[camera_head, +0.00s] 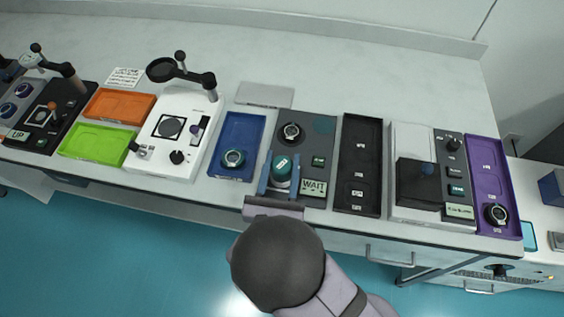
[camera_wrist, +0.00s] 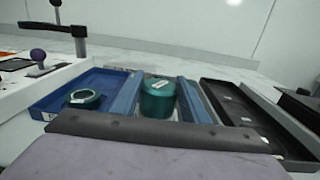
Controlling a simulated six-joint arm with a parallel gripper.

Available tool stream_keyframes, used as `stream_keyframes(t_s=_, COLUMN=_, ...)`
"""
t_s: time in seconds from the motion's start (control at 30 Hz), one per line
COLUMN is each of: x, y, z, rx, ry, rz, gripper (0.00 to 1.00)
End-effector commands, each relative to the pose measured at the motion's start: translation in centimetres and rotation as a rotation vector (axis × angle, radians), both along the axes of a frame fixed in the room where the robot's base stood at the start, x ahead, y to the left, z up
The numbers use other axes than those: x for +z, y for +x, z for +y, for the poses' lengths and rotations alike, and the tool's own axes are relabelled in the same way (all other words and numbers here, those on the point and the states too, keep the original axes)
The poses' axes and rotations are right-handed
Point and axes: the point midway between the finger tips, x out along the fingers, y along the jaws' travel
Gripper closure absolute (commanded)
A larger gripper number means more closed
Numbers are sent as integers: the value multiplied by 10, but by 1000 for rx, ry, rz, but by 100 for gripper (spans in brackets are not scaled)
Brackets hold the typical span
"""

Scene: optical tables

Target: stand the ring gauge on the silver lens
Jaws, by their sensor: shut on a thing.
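My gripper (camera_head: 280,178) has its two blue fingers around a teal cylinder (camera_head: 281,166) with a white label on top, at the front of the dark grey WAIT unit. In the wrist view the cylinder (camera_wrist: 158,98) stands upright between the fingers; its underside is hidden. A teal ring-shaped piece (camera_head: 233,158) lies in the blue tray to the left. A dark round piece with a silvery rim (camera_head: 291,132) sits at the back of the WAIT unit; a similar one (camera_head: 496,213) sits in the purple tray. I cannot tell for sure which pieces are the ring gauge and silver lens.
The blue tray (camera_head: 254,123) and black tray (camera_head: 374,132) flank the WAIT unit (camera_head: 318,150). A white station with a magnifier arm (camera_head: 190,75) stands left. A unit with a black block (camera_head: 418,182) stands right. The table behind is mostly clear.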

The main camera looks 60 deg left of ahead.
Motion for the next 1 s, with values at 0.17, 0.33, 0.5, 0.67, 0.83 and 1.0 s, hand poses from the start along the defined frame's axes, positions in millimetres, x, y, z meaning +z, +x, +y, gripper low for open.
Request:
stream_keyframes(t_s=0.17, x=-1, y=0, z=0, rx=0, ry=1, rz=-1, gripper=87)
stream_keyframes(t_s=0.33, x=-3, y=0, z=0, rx=0, ry=-1, rz=1, gripper=42)
stream_keyframes(t_s=0.5, x=-3, y=0, z=0, rx=0, ry=-1, rz=0, gripper=40)
stream_keyframes(t_s=0.67, x=-2, y=0, z=0, rx=0, ry=-1, rz=1, gripper=40)
stream_keyframes(t_s=0.83, x=0, y=-6, z=-5, rx=4, ry=-3, rz=0, gripper=40)
stream_keyframes(t_s=1.0, x=0, y=-21, z=-21, rx=4, ry=-3, rz=0, gripper=40)
